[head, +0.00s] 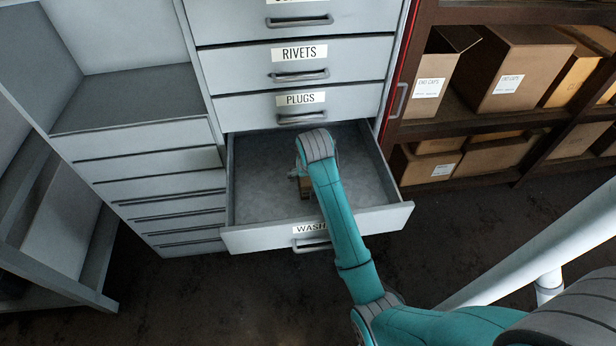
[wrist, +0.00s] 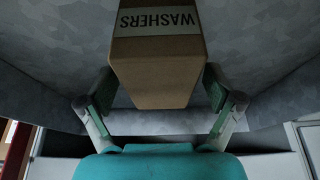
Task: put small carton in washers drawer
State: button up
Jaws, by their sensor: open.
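The washers drawer (head: 258,190) is pulled open at the bottom of the grey cabinet; my arm covers part of its front label. My gripper (head: 301,172) is inside the drawer's outline, mostly hidden by my arm in the head view. The small brown carton (head: 306,188) shows only as a sliver below the gripper. In the wrist view the carton (wrist: 155,82) bears a white label reading WASHERS, upside down in the picture. It lies between the two open fingers (wrist: 159,90); whether either finger touches it is hard to tell. The carton appears to be at the drawer's grey floor.
Closed drawers labelled RIVETS (head: 345,60) and PLUGS (head: 340,103) are stacked above the open one. A wooden shelf (head: 470,128) with several cardboard boxes stands at the right. Grey drawer units are at the left. The drawer floor around the carton looks bare.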

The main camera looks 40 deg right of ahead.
jog(key=v, duration=0.9)
jog(key=shift+s+a+r, duration=0.1)
jog(key=shift+r, duration=0.1)
jog(key=shift+s, duration=0.15)
